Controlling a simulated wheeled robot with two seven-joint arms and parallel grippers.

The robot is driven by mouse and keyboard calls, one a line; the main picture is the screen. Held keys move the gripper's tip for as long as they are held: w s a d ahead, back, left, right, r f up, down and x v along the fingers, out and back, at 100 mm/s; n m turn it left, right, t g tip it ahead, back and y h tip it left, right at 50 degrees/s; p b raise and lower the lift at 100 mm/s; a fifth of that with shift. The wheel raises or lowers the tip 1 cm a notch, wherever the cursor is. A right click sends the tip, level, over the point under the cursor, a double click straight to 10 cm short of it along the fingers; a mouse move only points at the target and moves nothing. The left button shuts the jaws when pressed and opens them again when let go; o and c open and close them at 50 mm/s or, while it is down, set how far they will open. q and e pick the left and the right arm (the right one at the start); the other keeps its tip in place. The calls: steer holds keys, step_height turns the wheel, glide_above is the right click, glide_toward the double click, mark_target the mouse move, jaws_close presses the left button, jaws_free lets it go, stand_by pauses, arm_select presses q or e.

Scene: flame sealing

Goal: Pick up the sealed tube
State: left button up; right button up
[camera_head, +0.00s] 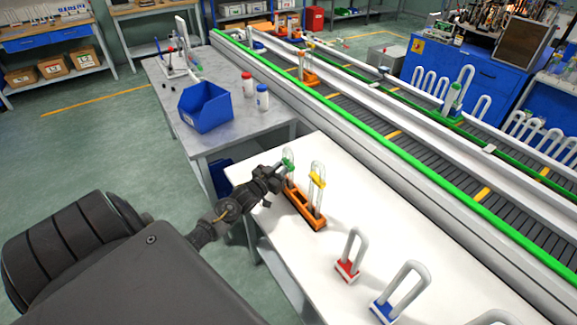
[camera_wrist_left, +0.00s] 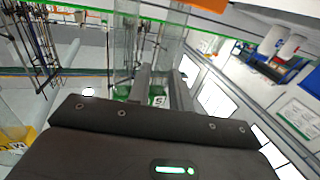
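An orange holder (camera_head: 303,206) stands on the white table with clear looped glass tubes upright in it. One glass tube (camera_head: 316,197) carries a yellow piece (camera_head: 317,180); the other carries a green piece (camera_head: 288,164). My left gripper (camera_head: 283,169) is at the green piece. In the left wrist view, the left gripper's fingers (camera_wrist_left: 161,88) are apart, with a green piece (camera_wrist_left: 123,91) and a "5" label at them and clear glass (camera_wrist_left: 170,40) beyond. Whether they grip it is unclear. Which tube is sealed cannot be told. My right gripper is not in view.
Looped tubes in a red base (camera_head: 347,270) and a blue base (camera_head: 383,312) stand nearer on the white table (camera_head: 420,240). A blue bin (camera_head: 206,107) and two bottles (camera_head: 262,98) are on the grey table behind. A green-edged conveyor (camera_head: 400,175) runs along the right.

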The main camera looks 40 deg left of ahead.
arm_select(q)
steer(key=w, duration=0.2)
steer(key=shift+w, duration=0.35)
steer(key=shift+s, duration=0.15)
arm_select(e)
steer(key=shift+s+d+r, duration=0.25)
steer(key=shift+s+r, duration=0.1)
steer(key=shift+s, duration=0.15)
arm_select(q)
jaws_close()
